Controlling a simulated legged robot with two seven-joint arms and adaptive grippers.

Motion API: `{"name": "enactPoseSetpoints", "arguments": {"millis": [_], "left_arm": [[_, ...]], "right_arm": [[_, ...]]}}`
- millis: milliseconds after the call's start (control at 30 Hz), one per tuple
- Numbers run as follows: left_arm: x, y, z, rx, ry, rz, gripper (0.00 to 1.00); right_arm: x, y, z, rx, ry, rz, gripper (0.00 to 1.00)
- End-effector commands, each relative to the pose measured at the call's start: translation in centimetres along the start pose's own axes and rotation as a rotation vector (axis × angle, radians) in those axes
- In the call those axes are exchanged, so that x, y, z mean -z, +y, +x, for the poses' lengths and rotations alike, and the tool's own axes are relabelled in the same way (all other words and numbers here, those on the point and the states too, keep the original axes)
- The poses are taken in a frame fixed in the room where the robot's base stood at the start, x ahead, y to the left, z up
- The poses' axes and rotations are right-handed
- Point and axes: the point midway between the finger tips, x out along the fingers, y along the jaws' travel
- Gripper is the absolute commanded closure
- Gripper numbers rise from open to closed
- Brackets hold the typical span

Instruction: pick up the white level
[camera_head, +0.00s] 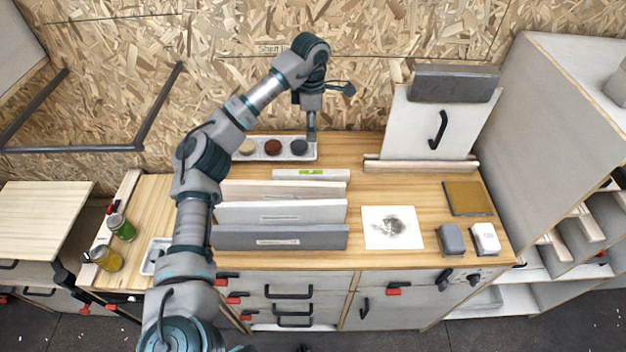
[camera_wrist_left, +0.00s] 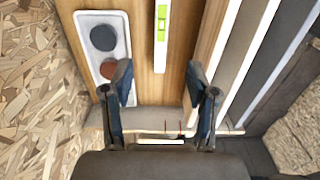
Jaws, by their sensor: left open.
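The white level (camera_head: 311,174) lies on the wooden worktop, behind the standing boards and in front of the tray. Its green vial shows in the middle. In the left wrist view the level (camera_wrist_left: 162,35) points toward the gap between my fingers from the top edge. My left gripper (camera_head: 311,135) is near the right end of the tray, behind the level and pointing down. In the left wrist view its fingers (camera_wrist_left: 161,82) are apart with nothing between them. The level is not touched. My right gripper is not in view.
A white tray (camera_head: 270,155) with round discs lies at the back. Boards (camera_head: 280,237) stand in a row in front of the level. A white card (camera_head: 392,227), two small blocks and a brown pad are to the right. A leaning panel (camera_head: 428,125) stands at back right.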

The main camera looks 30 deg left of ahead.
Motion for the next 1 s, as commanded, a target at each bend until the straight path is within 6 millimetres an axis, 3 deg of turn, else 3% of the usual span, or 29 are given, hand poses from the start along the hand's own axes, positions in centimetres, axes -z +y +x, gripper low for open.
{"name": "enactPoseSetpoints", "arguments": {"millis": [33, 267, 700, 1000], "left_arm": [[0.0, 0.1, 1.2, 0.005, 0.003, 0.0, 0.42], [-0.2, 0.0, 3.0, 0.007, 0.006, 0.001, 0.42], [0.0, 0.0, 12.5, 0.009, 0.005, 0.001, 0.42], [0.1, 0.0, 14.6, 0.006, 0.005, 0.0, 0.42]], "right_arm": [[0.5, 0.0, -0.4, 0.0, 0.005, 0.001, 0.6], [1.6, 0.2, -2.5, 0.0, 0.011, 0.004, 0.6], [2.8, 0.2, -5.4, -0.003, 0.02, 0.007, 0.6], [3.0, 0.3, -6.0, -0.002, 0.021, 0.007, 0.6]]}}
